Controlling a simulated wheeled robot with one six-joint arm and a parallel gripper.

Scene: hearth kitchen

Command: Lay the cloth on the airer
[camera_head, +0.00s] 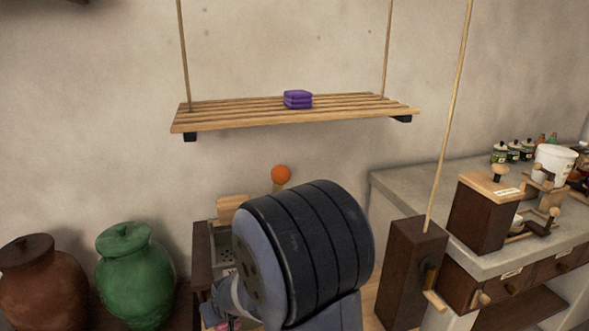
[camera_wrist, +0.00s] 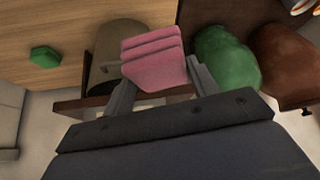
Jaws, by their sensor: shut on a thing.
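A folded pink cloth (camera_wrist: 152,60) sits between the two fingers of my gripper (camera_wrist: 158,72) in the wrist view, and the fingers are shut on it. In the head view my arm hides most of the gripper and the cloth. The airer (camera_head: 240,116) is a slatted wooden rack hung on ropes by the wall, above and beyond my arm. A folded purple cloth (camera_head: 297,99) lies near the middle of its slats. Bare slats show on both sides of it.
A green jar (camera_head: 135,275) and a brown jar (camera_head: 42,285) stand at lower left. A dark wooden box (camera_head: 412,265) with a rope rising from it stands at right, by a stone counter (camera_head: 400,185). A green hexagonal piece (camera_wrist: 45,59) lies on wood in the wrist view.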

